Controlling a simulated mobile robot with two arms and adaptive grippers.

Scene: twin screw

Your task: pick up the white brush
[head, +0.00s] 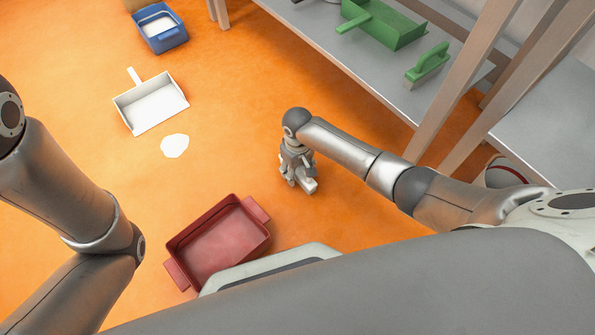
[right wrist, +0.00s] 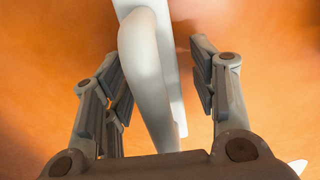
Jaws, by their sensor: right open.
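The white brush (head: 311,186) is on the orange floor, mostly hidden under my right gripper (head: 297,172) in the head view. In the right wrist view, the brush's pale handle (right wrist: 146,70) stands between the open fingers of my right gripper (right wrist: 160,80). There is a gap between the handle and the right finger.
A dark red tray (head: 182,272) lies left of the brush. A white dustpan (head: 151,103), a white powder patch (head: 174,146) and a blue bin (head: 165,43) lie farther back. A shelf with a green dustpan (head: 385,27) and green brush (head: 428,64) stands right; its legs (head: 467,75) are near my right arm.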

